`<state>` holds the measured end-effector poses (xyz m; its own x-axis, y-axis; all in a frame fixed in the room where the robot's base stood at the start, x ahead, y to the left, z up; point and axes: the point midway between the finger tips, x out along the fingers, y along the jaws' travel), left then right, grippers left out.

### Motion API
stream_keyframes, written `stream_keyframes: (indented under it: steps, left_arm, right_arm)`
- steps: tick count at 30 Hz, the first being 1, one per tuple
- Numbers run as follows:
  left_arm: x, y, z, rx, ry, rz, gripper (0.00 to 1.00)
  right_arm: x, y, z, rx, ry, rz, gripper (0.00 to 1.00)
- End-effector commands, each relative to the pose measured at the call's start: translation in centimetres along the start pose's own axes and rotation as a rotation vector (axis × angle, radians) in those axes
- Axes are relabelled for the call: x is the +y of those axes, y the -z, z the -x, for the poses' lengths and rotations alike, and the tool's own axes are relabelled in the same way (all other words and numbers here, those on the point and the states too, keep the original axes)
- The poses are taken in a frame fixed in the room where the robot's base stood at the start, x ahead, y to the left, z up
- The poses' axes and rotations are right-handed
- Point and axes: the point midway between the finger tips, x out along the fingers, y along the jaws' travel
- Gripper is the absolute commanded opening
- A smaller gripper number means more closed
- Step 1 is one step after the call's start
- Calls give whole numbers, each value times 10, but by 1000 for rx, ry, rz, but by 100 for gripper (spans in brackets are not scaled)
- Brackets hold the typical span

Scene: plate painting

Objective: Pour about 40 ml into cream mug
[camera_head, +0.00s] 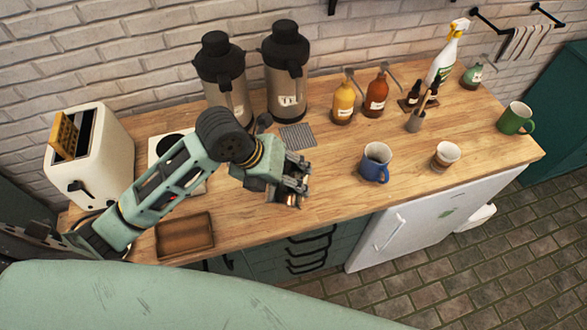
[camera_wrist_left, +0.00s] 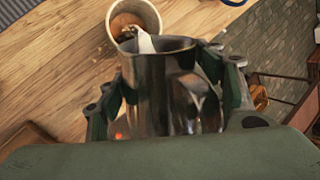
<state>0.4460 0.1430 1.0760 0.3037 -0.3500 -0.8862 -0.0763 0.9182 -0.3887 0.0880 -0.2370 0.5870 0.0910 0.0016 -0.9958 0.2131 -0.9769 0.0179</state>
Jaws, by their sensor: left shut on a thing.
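My left gripper (camera_wrist_left: 168,105) is shut on a metal pitcher (camera_wrist_left: 165,85), with a finger on each side. In the head view this gripper (camera_head: 294,184) is over the counter's front part, left of the blue mug, and hides most of the pitcher. In the wrist view a cream mug (camera_wrist_left: 151,14) with brown contents is just beyond the pitcher's lip. A white shape (camera_wrist_left: 146,42), apparently liquid, reaches from the lip over the mug. The mug's place in the head view is unclear; the gripper may hide it. My right gripper is not in view.
A blue mug (camera_head: 375,166) and a pale cup (camera_head: 446,157) stand to the right, and a green mug (camera_head: 515,119) at the far right. Bottles (camera_head: 343,103) and thermoses (camera_head: 286,80) line the back. A brown tray (camera_head: 185,236) lies at the front left.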

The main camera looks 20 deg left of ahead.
Motion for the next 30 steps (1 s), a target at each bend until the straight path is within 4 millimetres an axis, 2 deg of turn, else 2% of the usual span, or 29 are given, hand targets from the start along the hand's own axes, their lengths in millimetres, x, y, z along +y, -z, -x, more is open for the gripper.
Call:
stream_keyframes:
  steps: [30]
  left_arm:
    - [0,2,0,27,-1,15,17]
  right_arm:
    - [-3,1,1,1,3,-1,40]
